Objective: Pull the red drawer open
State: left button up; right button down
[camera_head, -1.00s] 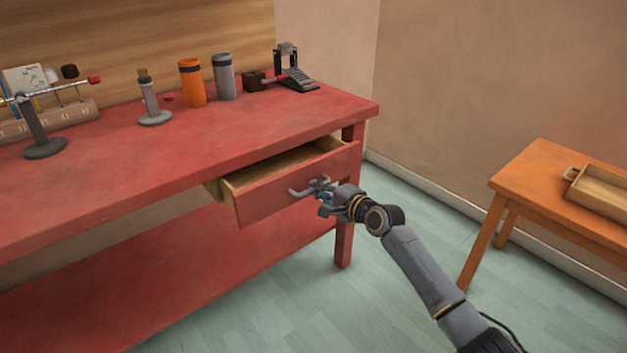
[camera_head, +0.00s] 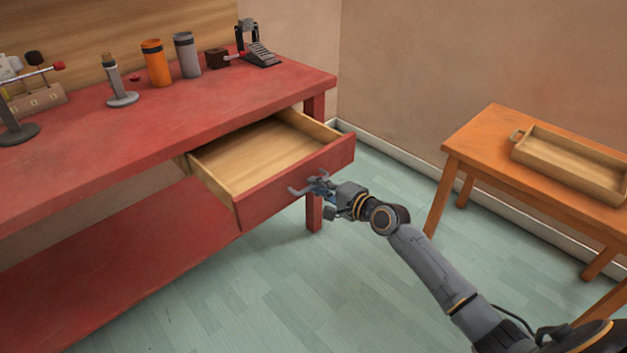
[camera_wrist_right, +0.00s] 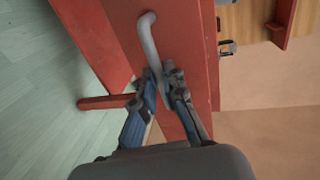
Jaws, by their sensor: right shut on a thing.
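The red drawer (camera_head: 297,187) sticks well out from under the red workbench top (camera_head: 215,120). Its pale wooden inside (camera_head: 258,155) shows and looks empty. A grey bar handle (camera_head: 301,190) is on its front. My right gripper (camera_head: 322,187) is shut on this handle near its right part. In the right wrist view the handle (camera_wrist_right: 149,40) runs down between the two fingers (camera_wrist_right: 163,85) of my gripper, against the red drawer front (camera_wrist_right: 185,50). My left gripper is not in view.
On the bench stand an orange cup (camera_head: 156,64), a grey cup (camera_head: 187,55), a grey stand (camera_head: 120,85) and a pedal device (camera_head: 258,50). An orange side table (camera_head: 482,140) with a wooden tray (camera_head: 520,152) stands at right. The floor between is clear.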

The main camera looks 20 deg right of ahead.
jog(key=shift+s+d, duration=0.15)
jog(key=shift+s, duration=0.1)
jog(key=c, duration=1.4)
grip_release()
jog(key=v, duration=1.2)
